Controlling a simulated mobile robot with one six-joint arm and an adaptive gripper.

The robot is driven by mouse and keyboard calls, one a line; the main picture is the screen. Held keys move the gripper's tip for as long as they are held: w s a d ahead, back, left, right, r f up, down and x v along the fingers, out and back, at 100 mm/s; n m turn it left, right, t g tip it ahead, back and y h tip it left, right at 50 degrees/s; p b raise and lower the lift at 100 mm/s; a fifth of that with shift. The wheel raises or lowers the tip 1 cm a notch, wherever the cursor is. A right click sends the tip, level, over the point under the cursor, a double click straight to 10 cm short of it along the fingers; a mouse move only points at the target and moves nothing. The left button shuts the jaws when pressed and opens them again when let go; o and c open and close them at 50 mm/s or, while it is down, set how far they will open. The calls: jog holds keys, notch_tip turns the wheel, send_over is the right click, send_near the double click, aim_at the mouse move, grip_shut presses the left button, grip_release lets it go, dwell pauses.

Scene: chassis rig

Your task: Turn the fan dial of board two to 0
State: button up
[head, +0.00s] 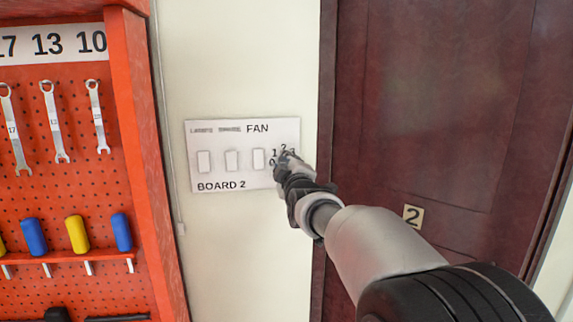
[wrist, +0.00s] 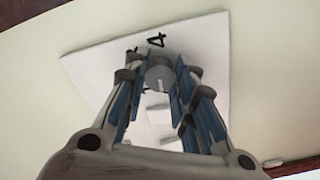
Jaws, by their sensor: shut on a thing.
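Board two (head: 218,142) is a white panel on the wall, marked BOARD 2, with a FAN label at its upper right. The fan dial (wrist: 160,76) is a round grey knob with a pale pointer mark, seen in the wrist view. A printed 4 shows beside it there. My gripper (head: 284,160) reaches the right side of the board, and its fingers (wrist: 157,79) are shut on the dial, one on each side. In the head view the gripper hides the dial, with digits 0, 1 and 2 partly showing around it. I cannot tell which digit the pointer faces.
An orange tool rack (head: 135,110) with wrenches (head: 53,120) stands left. Bare wall lies below the board.

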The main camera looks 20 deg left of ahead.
jog(key=shift+r+n, duration=0.15)
jog(key=shift+n, duration=1.25)
jog(key=o, duration=1.1)
jog(key=shift+c, duration=0.2)
jog(key=v, duration=1.2)
